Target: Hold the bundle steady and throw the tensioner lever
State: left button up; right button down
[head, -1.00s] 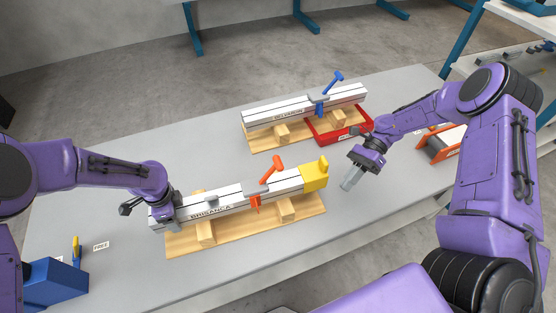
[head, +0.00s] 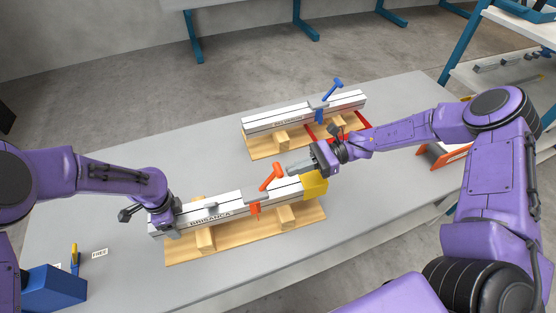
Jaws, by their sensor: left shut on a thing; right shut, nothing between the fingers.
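The near bundle (head: 226,209) is a long white block labelled BRISANCA, lying on a wooden pallet (head: 190,250) with a yellow end piece (head: 316,187) at its right end. Its orange tensioner lever (head: 272,176) stands up, leaning right, above an orange clip at the bundle's front. My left gripper (head: 168,227) is shut on the bundle's left end. My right gripper (head: 290,168) is shut and empty, its fingertips just right of the lever's top and above the bundle; I cannot tell whether they touch the lever.
A second white bundle (head: 270,118) with a blue lever (head: 333,89) sits on its own pallet behind. A red tray (head: 360,126) is partly hidden by my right arm. A blue box (head: 55,287) is at front left, and an orange-framed item (head: 445,156) at right.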

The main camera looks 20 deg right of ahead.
pick_arm(q)
jog(key=shift+w, duration=0.1)
pick_arm(e)
jog(key=shift+a+r, duration=0.1)
jog(key=shift+a, duration=0.1)
jog(key=shift+a+r+h, duration=0.2)
jog(key=shift+a+h, duration=0.05)
jog(key=shift+h, duration=0.05)
jog(key=shift+a+r, duration=0.1)
jog(key=shift+r, duration=0.05)
jog(key=shift+a+r+h, duration=0.45)
jog(key=shift+r+h, duration=0.05)
jog(key=shift+h, duration=0.2)
jog(key=a+r+h, duration=0.2)
jog(key=a+h, duration=0.6)
jog(key=a, duration=0.5)
jog(key=shift+w+r+g, duration=0.2)
jog(key=shift+w+g, duration=0.2)
jog(key=shift+w, duration=0.05)
jog(key=shift+a, duration=0.1)
jog(key=shift+r, duration=0.15)
